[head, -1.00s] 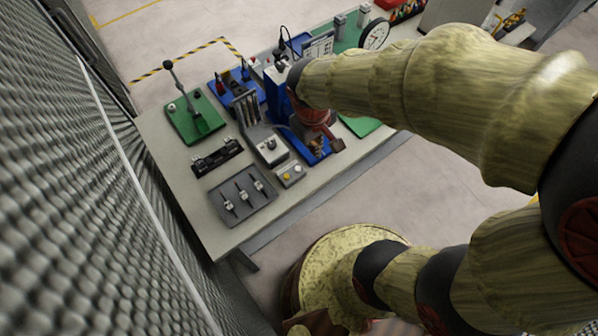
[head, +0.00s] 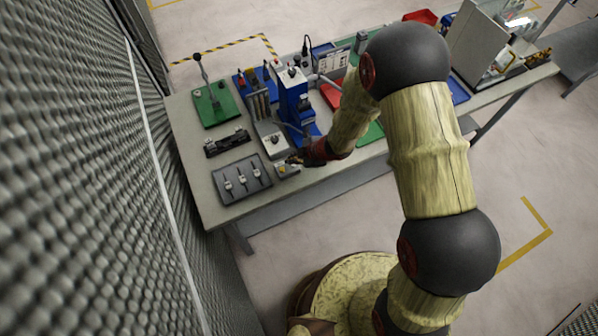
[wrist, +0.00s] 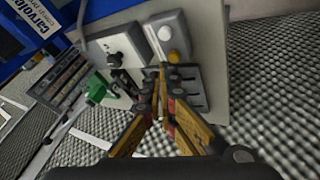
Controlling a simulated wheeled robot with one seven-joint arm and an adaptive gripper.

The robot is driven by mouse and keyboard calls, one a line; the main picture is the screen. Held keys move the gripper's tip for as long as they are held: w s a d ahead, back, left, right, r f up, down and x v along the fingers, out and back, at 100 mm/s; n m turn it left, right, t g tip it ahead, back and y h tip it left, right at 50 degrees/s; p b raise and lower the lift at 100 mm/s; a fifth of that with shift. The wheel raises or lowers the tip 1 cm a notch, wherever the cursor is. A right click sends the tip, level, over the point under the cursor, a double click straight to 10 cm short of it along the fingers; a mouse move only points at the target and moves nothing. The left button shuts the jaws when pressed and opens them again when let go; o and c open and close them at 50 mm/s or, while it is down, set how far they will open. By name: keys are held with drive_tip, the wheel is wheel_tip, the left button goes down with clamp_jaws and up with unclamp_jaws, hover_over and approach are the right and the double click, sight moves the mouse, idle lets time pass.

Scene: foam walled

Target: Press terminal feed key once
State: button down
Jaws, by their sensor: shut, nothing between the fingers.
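A small light grey box (head: 287,170) sits near the front edge of the bench; in the wrist view its top (wrist: 157,48) carries a white round key (wrist: 165,33) and a yellow round key (wrist: 173,56). No label is readable, so I cannot tell which is the terminal feed key. My gripper (head: 296,160) is at this box in the head view. In the wrist view the gripper (wrist: 162,68) is shut and empty, its fingertips close beside the yellow key. I cannot tell whether they touch it. Part of the box is hidden by my fingers.
A larger grey box with a dark knob (wrist: 115,58) stands next to it. A dark grey tray with several levers (head: 240,182) lies to the left. A blue press-like machine (head: 294,95) rises behind. A mesh wall (head: 90,180) borders the bench's left side.

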sight(282, 171)
drive_tip(key=a+r+n+y, duration=0.1)
drive_tip(key=a+r, duration=0.1)
drive_tip(key=a, duration=0.1)
drive_tip(key=a+r+n+y, duration=0.1)
drive_tip(key=r, duration=0.1)
drive_tip(key=shift+s+a+n+y, duration=0.2)
drive_tip(key=shift+s+n+y, duration=0.05)
drive_tip(key=shift+n+y, duration=0.05)
drive_tip(key=shift+f, duration=0.15)
wheel_tip(282, 171, down, 9)
drive_tip(key=b, duration=0.7)
drive_tip(key=shift+r, duration=0.2)
drive_tip(key=shift+f, duration=0.2)
idle(0.7)
drive_tip(key=shift+f+b, duration=0.25)
drive_tip(key=shift+b, duration=0.05)
drive_tip(key=shift+f+b, duration=0.4)
drive_tip(key=shift+f, duration=0.1)
idle(0.8)
drive_tip(key=shift+r, duration=0.1)
drive_tip(key=shift+r+p, duration=0.8)
drive_tip(key=shift+r, duration=0.05)
